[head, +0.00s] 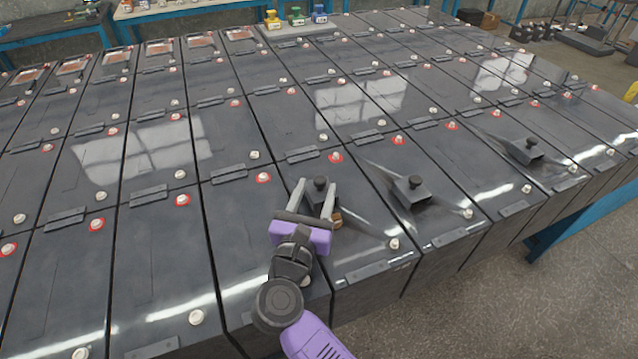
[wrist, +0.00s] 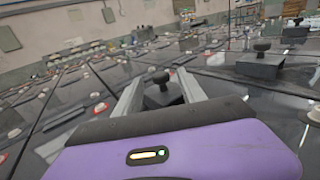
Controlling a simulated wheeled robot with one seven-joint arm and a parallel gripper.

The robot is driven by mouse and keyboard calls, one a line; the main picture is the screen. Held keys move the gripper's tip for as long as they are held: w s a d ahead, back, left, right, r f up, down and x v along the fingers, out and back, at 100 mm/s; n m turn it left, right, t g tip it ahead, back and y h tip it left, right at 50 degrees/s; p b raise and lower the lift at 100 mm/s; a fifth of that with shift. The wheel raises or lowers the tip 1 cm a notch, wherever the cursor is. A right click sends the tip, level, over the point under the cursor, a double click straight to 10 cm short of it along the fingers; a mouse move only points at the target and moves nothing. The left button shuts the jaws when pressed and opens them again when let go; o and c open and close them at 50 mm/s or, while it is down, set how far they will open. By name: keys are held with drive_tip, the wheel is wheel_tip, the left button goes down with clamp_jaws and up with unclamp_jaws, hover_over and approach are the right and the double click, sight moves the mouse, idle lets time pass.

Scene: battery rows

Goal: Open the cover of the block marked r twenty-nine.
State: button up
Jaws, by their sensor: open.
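A dark cover with a black knob (head: 320,183) stands on a dark battery block (head: 350,235) in the middle of the head view. The knob also shows in the wrist view (wrist: 160,77), above its square base (wrist: 163,97). My gripper (head: 315,192) is open, with one grey finger on each side of the knob. I cannot tell whether the fingers touch it. No lettering is readable on the block, so I cannot tell whether it is the one marked r twenty-nine. The gripper's purple body hides part of the block's near side.
Similar knobbed covers stand to the right, one close by (head: 413,190) and one farther off (head: 528,150). Rows of dark blocks with white and red-ringed terminals fill the table. Yellow (head: 272,20), green (head: 296,17) and blue (head: 319,14) items stand at the back.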

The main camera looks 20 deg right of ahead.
drive_tip(key=shift+b+v, duration=0.35)
drive_tip(key=shift+v, duration=1.75)
drive_tip(key=shift+s+d, duration=0.15)
drive_tip(key=c, duration=0.7)
drive_tip(key=shift+s+d+n+t+y, duration=0.1)
drive_tip(key=shift+s+n+t+y, duration=0.2)
drive_tip(key=shift+s+n+t, duration=0.15)
drive_tip(key=c, duration=0.3)
drive_tip(key=s+n, duration=0.1)
drive_tip(key=s+n+t+y, duration=0.1)
drive_tip(key=s, duration=0.1)
drive_tip(key=s+n+y, duration=0.1)
drive_tip(key=shift+s+r+t, duration=0.25)
drive_tip(key=shift+s+t, duration=0.1)
clamp_jaws()
drive_tip(key=s, duration=0.1)
drive_tip(key=s+y, duration=0.1)
drive_tip(key=s, duration=0.1)
drive_tip(key=s+a+y, duration=0.1)
drive_tip(key=shift+s+a+f, duration=0.1)
drive_tip(key=shift+s+f, duration=0.15)
drive_tip(key=shift+f, duration=0.1)
drive_tip(key=shift+s+a, duration=0.15)
drive_tip(key=shift+s, duration=0.2)
drive_tip(key=p+x, duration=0.3)
drive_tip(key=x, duration=1)
drive_tip(key=shift+w+f, duration=0.1)
drive_tip(key=shift+w, duration=0.35)
